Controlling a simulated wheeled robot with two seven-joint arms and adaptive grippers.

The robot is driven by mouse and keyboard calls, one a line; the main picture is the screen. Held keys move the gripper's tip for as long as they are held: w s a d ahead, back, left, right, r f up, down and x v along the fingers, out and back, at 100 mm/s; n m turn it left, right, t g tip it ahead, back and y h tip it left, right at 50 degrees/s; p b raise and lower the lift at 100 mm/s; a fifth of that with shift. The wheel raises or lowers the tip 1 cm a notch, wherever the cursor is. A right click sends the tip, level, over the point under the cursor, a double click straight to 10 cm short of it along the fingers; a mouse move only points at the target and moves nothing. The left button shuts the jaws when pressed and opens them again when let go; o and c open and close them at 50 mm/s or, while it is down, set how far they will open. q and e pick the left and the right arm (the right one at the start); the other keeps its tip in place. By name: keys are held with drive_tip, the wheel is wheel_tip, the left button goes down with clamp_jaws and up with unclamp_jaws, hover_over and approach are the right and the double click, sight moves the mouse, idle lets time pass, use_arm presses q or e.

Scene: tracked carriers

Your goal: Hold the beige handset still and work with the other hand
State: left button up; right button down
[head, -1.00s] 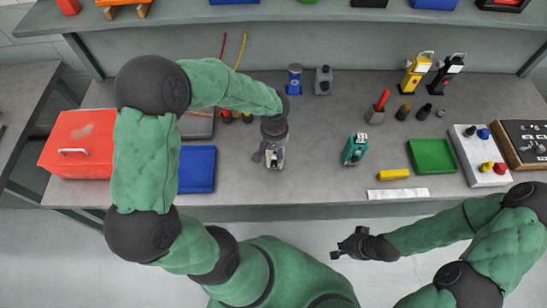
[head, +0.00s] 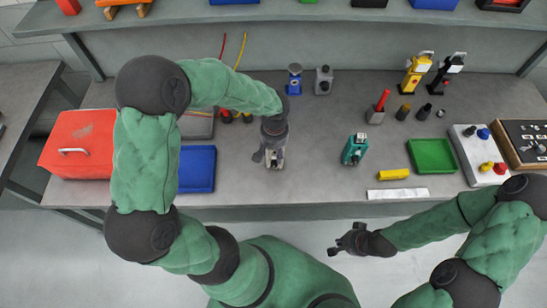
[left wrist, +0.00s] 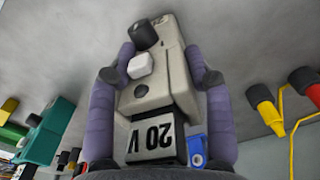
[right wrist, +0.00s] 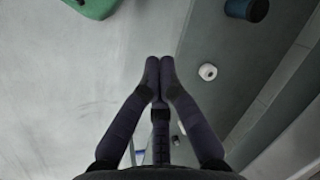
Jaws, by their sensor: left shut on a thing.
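The beige handset (head: 276,158) is at the middle of the bench, below my left gripper (head: 275,143). In the left wrist view the beige handset (left wrist: 163,88) sits between the two fingers of my left gripper (left wrist: 160,76), which is shut on it. It carries a black knob (left wrist: 143,36), a white button (left wrist: 140,66) and an upside-down "20 V" label (left wrist: 152,138). My right gripper (head: 343,241) is empty in front of the bench edge. In the right wrist view its fingertips (right wrist: 159,62) meet.
A teal device (head: 355,149) stands right of the handset. A blue tray (head: 197,168) and a red box (head: 78,145) are at left. Bench between handset and teal device is clear.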

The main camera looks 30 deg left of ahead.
drive_tip(key=w+a+r+n, duration=0.1)
drive_tip(key=w+a+r, duration=0.1)
drive_tip(key=a+r, duration=0.3)
drive_tip(key=n+t+y, duration=0.3)
drive_tip(key=n+t, duration=0.4)
drive_tip(key=n, duration=0.6)
approach(272, 160)
drive_tip(key=shift+x, duration=2.05)
drive_tip(key=shift+w+a+r, duration=0.1)
drive_tip(key=shift+w+a, duration=0.05)
